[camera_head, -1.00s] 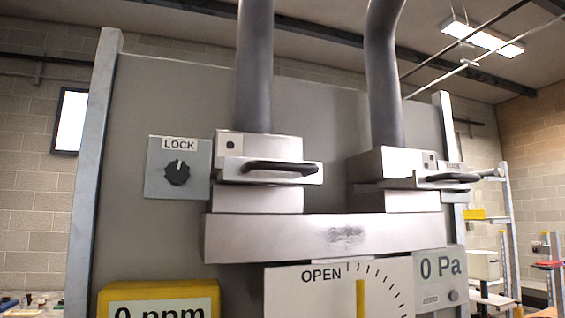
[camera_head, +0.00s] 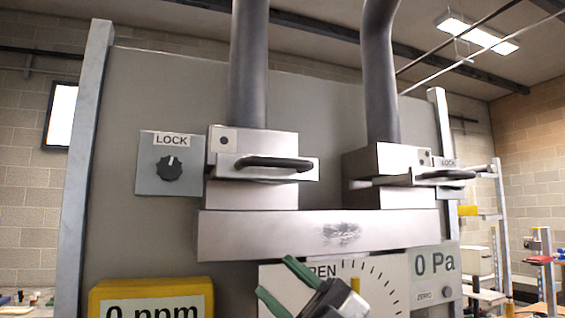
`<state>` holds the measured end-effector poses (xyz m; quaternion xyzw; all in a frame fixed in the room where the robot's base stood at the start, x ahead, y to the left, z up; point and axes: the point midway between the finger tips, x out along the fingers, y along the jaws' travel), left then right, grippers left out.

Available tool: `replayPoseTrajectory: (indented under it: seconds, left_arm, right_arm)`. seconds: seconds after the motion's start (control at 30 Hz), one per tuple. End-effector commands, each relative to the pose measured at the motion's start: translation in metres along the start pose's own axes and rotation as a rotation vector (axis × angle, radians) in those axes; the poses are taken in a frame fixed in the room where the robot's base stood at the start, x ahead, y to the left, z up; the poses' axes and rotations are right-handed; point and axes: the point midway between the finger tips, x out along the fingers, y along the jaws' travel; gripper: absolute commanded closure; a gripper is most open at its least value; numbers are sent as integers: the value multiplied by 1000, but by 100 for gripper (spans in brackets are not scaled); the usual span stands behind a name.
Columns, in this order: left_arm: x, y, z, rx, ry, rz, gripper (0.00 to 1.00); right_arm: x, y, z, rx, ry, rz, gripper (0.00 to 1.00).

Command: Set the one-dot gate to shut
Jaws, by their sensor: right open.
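The one-dot gate (camera_head: 228,168) is a light metal slide with a dark bar handle (camera_head: 274,162), set in the left block under the left grey pipe. A single black dot marks the block above it. A LOCK panel with a black knob (camera_head: 168,168) is just left of it; the knob's pointer is near upright. My right gripper (camera_head: 276,277) is at the bottom middle, its green-tipped fingers apart and empty, well below the gate and in front of the dial plate. My left gripper is not in view.
A second gate (camera_head: 425,177) with a dark handle sits under the right pipe; another LOCK panel is partly hidden behind it. Below are a wide metal duct (camera_head: 225,236), an OPEN dial plate (camera_head: 390,280), a 0 Pa display (camera_head: 434,264) and a yellow 0 ppm meter (camera_head: 105,292).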

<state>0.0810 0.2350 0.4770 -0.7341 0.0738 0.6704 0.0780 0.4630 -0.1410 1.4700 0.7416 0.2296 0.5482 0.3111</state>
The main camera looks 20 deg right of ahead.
Motion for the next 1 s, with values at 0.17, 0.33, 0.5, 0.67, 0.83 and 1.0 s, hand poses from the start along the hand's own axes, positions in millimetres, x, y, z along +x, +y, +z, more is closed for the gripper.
replayPoseTrajectory:
  seconds: [0.17, 0.33, 0.5, 0.67, 0.83, 1.0]
  left_arm:
    - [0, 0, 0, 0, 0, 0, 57]
    - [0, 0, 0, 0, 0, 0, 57]
    - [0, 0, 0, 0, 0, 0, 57]
    - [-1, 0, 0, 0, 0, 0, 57]
    - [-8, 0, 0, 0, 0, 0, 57]
    - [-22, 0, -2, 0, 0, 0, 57]
  right_arm:
    - [29, 36, -41, -216, 58, -282, 60]
    - [33, 80, -62, -395, -69, -488, 60]
    - [26, 126, -74, -500, -253, -567, 60]
    - [19, 148, -79, -531, -350, -581, 60]
    - [29, 147, -74, -532, -363, -584, 60]
    - [55, 135, -61, -531, -360, -584, 60]
